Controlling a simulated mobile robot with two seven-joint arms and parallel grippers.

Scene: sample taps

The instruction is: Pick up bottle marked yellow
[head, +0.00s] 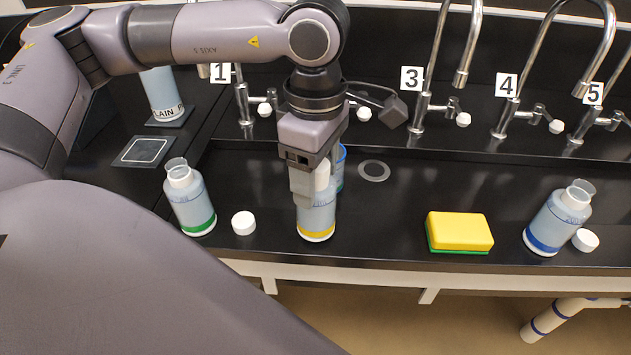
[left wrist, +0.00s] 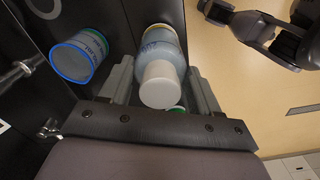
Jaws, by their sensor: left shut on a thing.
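The bottle with the yellow band (head: 317,222) stands upright on the black counter, in the front middle. My left gripper (head: 305,190) comes down on it from above and is shut on its upper part, hiding much of the top. In the left wrist view the bottle (left wrist: 162,50) sits between the two fingers (left wrist: 162,88), with its white cap towards the camera. I cannot see a gap under the bottle. Part of what looks like my right arm shows at the top right of the left wrist view; its jaws are not clear.
A green-banded bottle (head: 190,200) and a loose white cap (head: 243,223) stand left. A blue-rimmed beaker (left wrist: 80,55) is close behind the held bottle. A yellow sponge (head: 460,231), a blue-banded bottle (head: 558,220) and another cap (head: 585,240) lie right. Numbered taps (head: 425,110) line the back.

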